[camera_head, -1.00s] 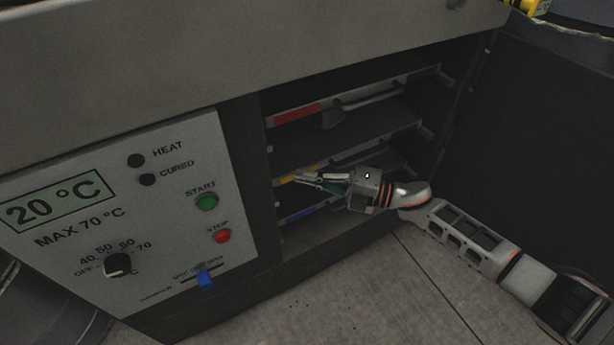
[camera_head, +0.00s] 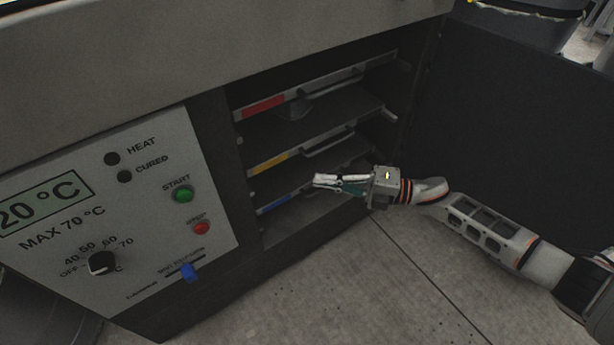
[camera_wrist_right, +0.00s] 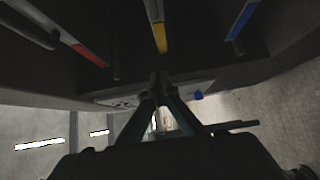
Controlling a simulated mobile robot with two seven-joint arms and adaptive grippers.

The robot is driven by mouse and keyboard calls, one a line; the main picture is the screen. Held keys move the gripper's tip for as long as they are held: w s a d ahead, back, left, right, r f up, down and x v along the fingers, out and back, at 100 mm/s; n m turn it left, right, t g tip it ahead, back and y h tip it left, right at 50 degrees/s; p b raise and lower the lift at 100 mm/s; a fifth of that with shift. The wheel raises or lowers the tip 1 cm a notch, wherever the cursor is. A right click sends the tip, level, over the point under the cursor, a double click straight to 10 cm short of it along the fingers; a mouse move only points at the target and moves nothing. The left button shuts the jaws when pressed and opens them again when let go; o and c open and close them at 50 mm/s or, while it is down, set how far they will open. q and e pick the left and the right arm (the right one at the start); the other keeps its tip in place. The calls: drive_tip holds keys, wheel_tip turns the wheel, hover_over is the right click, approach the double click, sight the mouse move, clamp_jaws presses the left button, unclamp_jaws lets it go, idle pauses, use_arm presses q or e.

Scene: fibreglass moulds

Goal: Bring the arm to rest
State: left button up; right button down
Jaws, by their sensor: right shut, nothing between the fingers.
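My right gripper (camera_head: 328,182) is shut and empty, in front of the open oven's shelves in the head view. Its fingers point left, and the arm comes in from the right. In the right wrist view my gripper (camera_wrist_right: 160,84) shows with its fingertips together. The oven (camera_head: 222,110) holds shelves marked with a red label (camera_head: 263,107), a yellow label (camera_head: 269,162) and a blue label (camera_head: 274,204). The gripper overlaps the lower shelves in the picture; it looks apart from them. My left gripper is not in view.
The oven's dark door (camera_head: 505,135) stands open at the right, behind my arm. The control panel (camera_head: 130,235) with a 20 °C display, a green START button (camera_head: 184,194), a red STOP button (camera_head: 202,227) and a blue slider (camera_head: 189,271) is at left. The floor (camera_head: 370,290) in front is clear.

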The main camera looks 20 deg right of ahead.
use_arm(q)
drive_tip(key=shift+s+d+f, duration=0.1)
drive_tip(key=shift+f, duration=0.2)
use_arm(e)
drive_tip(key=shift+s+d, duration=0.2)
drive_tip(key=shift+d, duration=0.15)
